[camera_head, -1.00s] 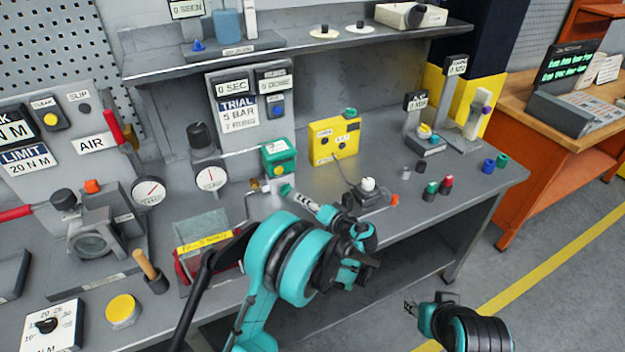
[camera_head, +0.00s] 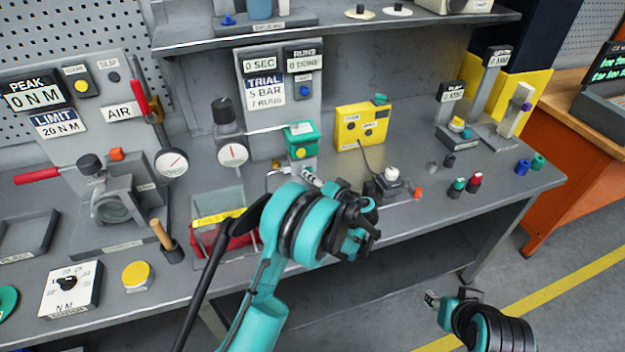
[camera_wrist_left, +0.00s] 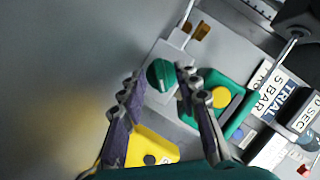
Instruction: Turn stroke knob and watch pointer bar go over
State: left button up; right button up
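A green ridged knob (camera_wrist_left: 161,75) sits on a pale grey block (camera_wrist_left: 172,56) in the left wrist view. I take it as the stroke knob. My left gripper (camera_wrist_left: 160,79) is open, with one finger on each side of this knob; contact is not clear. In the head view my left gripper (camera_head: 312,177) is mostly hidden behind its wrist, just in front of the green box (camera_head: 302,140). That box also shows in the left wrist view (camera_wrist_left: 238,100). I cannot pick out the pointer bar for certain. My right gripper (camera_head: 432,299) is beyond the bench's front edge, too small to read.
A yellow box (camera_head: 361,126) stands right of the green box. A gauge (camera_head: 233,153) and a red bin (camera_head: 240,243) are to the left. A base with a white knob (camera_head: 391,174) stands right of my left wrist.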

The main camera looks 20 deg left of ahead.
pick_arm(q)
grip_shut()
